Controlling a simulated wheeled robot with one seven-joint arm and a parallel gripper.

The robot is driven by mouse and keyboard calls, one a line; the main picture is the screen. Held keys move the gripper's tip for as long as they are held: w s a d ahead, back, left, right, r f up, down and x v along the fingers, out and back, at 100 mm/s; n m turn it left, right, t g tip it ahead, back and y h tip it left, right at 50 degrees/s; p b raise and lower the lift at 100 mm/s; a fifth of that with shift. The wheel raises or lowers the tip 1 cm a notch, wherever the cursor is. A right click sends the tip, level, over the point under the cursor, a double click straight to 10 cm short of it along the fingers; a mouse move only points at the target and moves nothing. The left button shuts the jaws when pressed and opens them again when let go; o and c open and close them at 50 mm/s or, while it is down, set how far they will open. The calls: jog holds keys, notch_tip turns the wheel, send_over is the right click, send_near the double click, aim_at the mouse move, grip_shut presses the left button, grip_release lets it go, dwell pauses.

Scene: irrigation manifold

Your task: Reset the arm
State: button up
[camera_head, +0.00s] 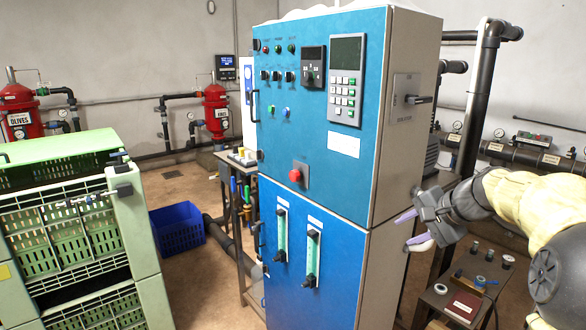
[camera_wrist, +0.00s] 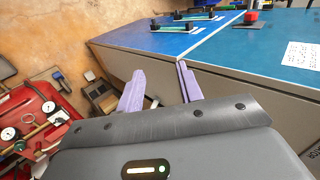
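My gripper (camera_head: 411,230) is at the right of the blue cabinet (camera_head: 310,150), beside its grey side wall, with my arm reaching in from the right edge. Its two pale purple fingers are apart and nothing shows between them. In the wrist view, the gripper (camera_wrist: 160,88) also has its fingers spread, with the cabinet's grey side wall behind them. The cabinet's blue front (camera_wrist: 240,45) lies past the fingertips there. I cannot tell whether a finger touches the cabinet.
A low table (camera_head: 450,300) with small items stands below my gripper. The cabinet side carries a rotary handle (camera_head: 418,99). Dark pipes (camera_head: 480,90) rise behind my arm. Green crates (camera_head: 70,225) and a blue bin (camera_head: 176,228) stand left. An open red toolbox (camera_wrist: 35,125) shows in the wrist view.

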jog(key=s+a+f+n+g+h+p, duration=0.2)
jog(key=s+a+f+n, duration=0.3)
jog(key=s+f, duration=0.3)
jog(key=s+a+f+n+g+h+p, duration=0.2)
jog(key=s+a+f+n, duration=0.3)
jog(key=s, duration=0.9)
notch_tip(320, 180, down, 3)
jog(key=shift+a+r+h+p, duration=0.1)
jog(key=shift+a+h+p, duration=0.3)
jog(key=shift+h+p, duration=0.25)
jog(key=shift+s, duration=0.1)
